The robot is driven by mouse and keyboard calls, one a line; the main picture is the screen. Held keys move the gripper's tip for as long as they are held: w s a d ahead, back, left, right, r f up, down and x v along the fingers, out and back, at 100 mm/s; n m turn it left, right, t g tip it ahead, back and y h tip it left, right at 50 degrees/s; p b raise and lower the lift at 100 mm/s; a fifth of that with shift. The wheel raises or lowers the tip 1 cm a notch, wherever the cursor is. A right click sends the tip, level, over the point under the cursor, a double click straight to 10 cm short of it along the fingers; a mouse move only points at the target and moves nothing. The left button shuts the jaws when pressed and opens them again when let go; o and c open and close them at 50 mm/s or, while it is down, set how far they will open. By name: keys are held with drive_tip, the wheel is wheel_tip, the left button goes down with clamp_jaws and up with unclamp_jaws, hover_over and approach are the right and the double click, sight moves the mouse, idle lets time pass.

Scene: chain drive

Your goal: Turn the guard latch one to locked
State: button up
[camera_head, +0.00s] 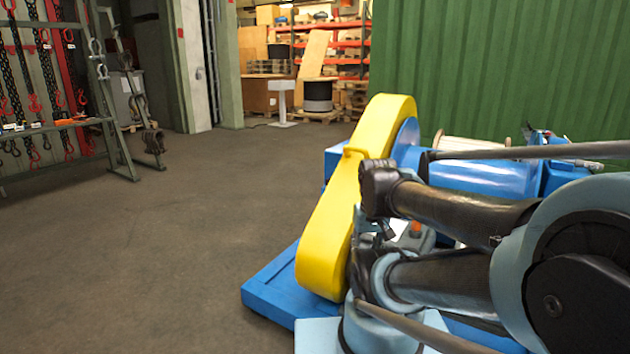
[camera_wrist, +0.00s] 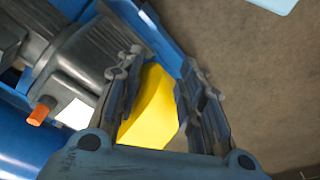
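The yellow chain guard (camera_head: 335,225) is a long tilted cover on the blue machine in the head view, partly hidden by my arm. In the wrist view, part of the guard (camera_wrist: 152,112) shows between the fingers of my gripper (camera_wrist: 160,66). The fingers stand apart with nothing held between them. I cannot tell whether they touch the guard. I cannot make out guard latch one in either view, so its position cannot be told. In the head view my gripper is not clearly distinguishable among the arm parts.
A blue base (camera_head: 275,285) carries the machine. A ribbed grey motor (camera_wrist: 85,60) and an orange-tipped part (camera_wrist: 38,115) lie left of my fingers in the wrist view. Open floor (camera_head: 190,240) stretches left. A chain rack (camera_head: 60,125) stands far left, a green wall (camera_head: 500,70) behind.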

drive_tip(key=shift+w, duration=0.15)
drive_tip(key=shift+r, duration=0.1)
drive_tip(key=w+r+m, duration=0.1)
drive_tip(key=w+r, duration=1.2)
drive_tip(key=r, duration=0.1)
drive_tip(key=w+r+m, duration=0.1)
drive_tip(key=w+r, duration=0.3)
drive_tip(key=w, duration=0.7)
drive_tip(key=w+r+m, duration=0.2)
drive_tip(key=w+r, duration=0.2)
drive_tip(key=w, duration=0.7)
drive_tip(key=m+g, duration=0.2)
drive_tip(key=m, duration=0.1)
hover_over(330, 178)
wheel_tip(330, 178, down, 12)
drive_tip(key=f, duration=1.7)
drive_tip(key=shift+w+d, duration=0.1)
drive_tip(key=shift+w, duration=0.1)
